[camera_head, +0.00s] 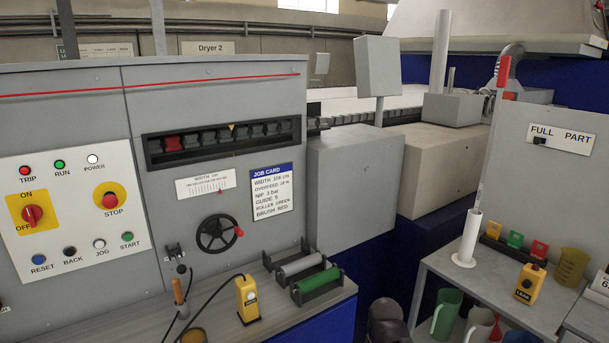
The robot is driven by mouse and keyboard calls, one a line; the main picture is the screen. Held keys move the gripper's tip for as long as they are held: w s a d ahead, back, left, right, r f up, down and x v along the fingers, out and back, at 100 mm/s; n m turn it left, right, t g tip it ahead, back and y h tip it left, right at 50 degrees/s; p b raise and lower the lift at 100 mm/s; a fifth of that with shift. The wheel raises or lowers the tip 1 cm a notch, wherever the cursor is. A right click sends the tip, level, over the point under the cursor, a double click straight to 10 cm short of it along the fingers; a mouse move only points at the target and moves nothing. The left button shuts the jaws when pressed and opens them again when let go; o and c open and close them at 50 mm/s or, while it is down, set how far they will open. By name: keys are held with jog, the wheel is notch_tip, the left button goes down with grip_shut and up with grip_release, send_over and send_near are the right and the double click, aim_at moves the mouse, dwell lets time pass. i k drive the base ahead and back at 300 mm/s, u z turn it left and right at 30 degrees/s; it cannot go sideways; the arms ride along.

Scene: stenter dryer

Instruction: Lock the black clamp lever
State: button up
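A small clamp with a black lever (177,257) is mounted on the grey machine front, just left of the black handwheel (217,233). Its lever points downward and ends in a dark round knob (181,268). It is too small to tell whether it is locked. My gripper is not in view.
A worktop (212,330) juts out below the clamp. On it are a tool with an orange-brown handle (177,291), a yellow pendant (247,298) with a black cable, and grey and green rollers (318,281) in black cradles. A control panel (73,221) is at left.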

aim_at(181, 268)
jog(key=u, duration=0.8)
jog(key=k, duration=0.6)
jog(key=u, duration=0.35)
jog(key=i, duration=0.45)
jog(key=z, duration=0.05)
